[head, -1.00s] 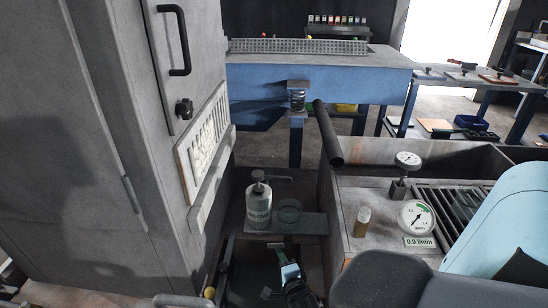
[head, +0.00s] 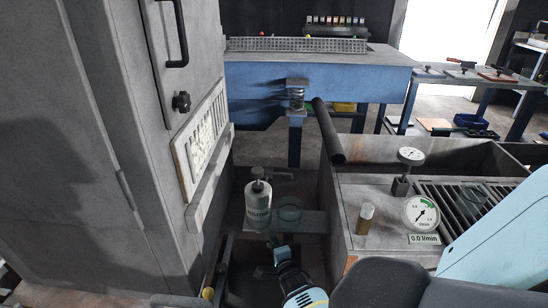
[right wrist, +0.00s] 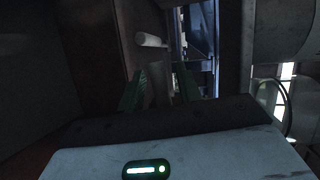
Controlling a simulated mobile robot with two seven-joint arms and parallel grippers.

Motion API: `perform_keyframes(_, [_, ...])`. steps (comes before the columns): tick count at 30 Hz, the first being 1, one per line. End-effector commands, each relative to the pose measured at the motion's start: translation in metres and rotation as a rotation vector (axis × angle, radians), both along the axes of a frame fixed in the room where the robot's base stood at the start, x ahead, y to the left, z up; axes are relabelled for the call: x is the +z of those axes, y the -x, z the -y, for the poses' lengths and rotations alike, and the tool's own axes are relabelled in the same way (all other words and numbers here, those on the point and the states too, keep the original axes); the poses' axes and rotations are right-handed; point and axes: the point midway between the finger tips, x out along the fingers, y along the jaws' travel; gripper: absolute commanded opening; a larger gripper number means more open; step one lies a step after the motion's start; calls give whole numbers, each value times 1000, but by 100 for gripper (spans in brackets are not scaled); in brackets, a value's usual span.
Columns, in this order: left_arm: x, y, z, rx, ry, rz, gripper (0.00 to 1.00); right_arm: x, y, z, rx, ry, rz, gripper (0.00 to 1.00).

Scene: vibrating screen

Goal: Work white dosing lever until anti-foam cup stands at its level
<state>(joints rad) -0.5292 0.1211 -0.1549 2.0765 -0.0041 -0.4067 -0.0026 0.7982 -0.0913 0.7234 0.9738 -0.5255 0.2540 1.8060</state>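A white bottle (head: 258,206) with an anti-foam label and a pump-like top stands on a narrow dark shelf (head: 312,222). A clear cup (head: 290,210) stands just right of it; its fill level is too dim to read. My right gripper (head: 273,242) is below and in front of the shelf, apart from bottle and cup. In the right wrist view its two dark green fingers (right wrist: 160,88) are apart with nothing visible between them. A pale rod-like piece (right wrist: 151,40) lies beyond the fingers; I cannot tell whether it is the dosing lever. My left gripper is not seen.
A tall grey cabinet (head: 90,150) closes off the left. A tank (head: 345,190) with two gauges (head: 421,213) and a 0.0 l/min display (head: 424,239) stands at the right. A dark pipe (head: 328,132) slants above the shelf. The blue screen frame (head: 350,80) is behind.

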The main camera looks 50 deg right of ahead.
Motion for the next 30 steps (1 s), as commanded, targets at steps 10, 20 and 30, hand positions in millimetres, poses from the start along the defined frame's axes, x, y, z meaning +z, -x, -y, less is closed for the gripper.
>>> perform_keyframes(10, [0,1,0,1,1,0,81,0,0,0,0,0,0,0])
perform_keyframes(20, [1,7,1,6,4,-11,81,3,0,-1,3,-30,38,0])
perform_keyframes(30, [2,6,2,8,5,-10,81,5,0,-1,1,-72,89,0])
